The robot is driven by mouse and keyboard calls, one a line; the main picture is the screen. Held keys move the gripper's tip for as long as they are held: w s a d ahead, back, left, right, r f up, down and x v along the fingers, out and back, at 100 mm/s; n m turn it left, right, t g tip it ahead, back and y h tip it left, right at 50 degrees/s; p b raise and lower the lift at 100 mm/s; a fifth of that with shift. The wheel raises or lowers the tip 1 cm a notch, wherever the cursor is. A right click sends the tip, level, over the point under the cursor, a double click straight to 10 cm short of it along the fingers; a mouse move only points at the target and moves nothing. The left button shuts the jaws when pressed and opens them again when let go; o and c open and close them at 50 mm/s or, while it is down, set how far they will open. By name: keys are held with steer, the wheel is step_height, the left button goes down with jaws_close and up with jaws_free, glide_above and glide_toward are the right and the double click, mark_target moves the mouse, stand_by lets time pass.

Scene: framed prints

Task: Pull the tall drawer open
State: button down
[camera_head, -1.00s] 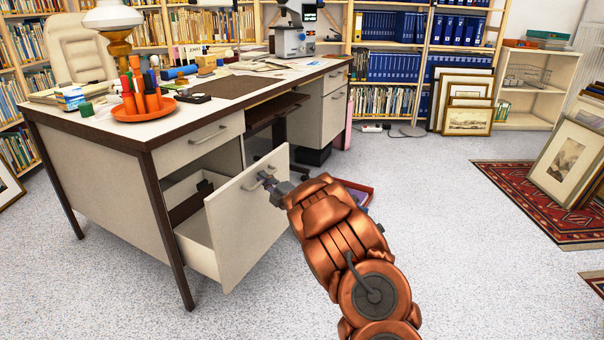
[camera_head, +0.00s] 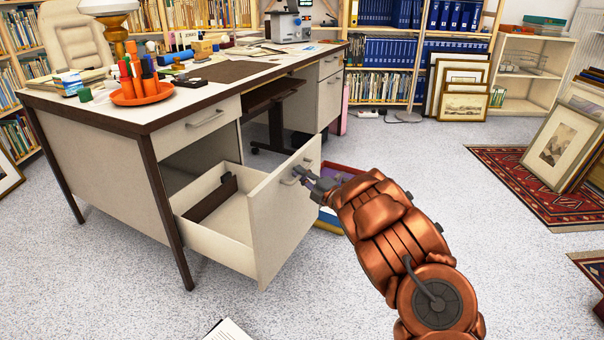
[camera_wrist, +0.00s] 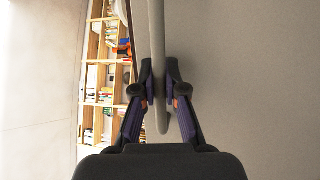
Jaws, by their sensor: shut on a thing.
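The tall drawer (camera_head: 283,228) is in the desk's left pedestal and stands well out from the desk. Its inside shows, with a dark brown strip lying along it. My gripper (camera_head: 302,174) is at the upper part of the drawer's front panel, shut on the drawer handle (camera_head: 290,181). In the wrist view my gripper (camera_wrist: 166,88) has its two fingers on either side of the pale handle bar (camera_wrist: 157,40), with the drawer's grey front behind.
The desk (camera_head: 95,115) carries an orange tray (camera_head: 142,97) of markers. A low box (camera_head: 330,215) stands on the floor behind the drawer front. A white paper (camera_head: 228,331) lies on the floor in front. Framed prints (camera_head: 562,148) lean at the right.

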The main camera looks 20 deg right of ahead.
steer(key=shift+d, duration=0.4)
steer(key=c, duration=1.6)
jaws_free()
steer(key=shift+d, duration=0.15)
steer(key=o, duration=0.4)
steer(key=shift+a, duration=0.2)
steer(key=v, duration=1.1)
steer(key=shift+s, duration=0.35)
steer(key=shift+d+f, duration=0.15)
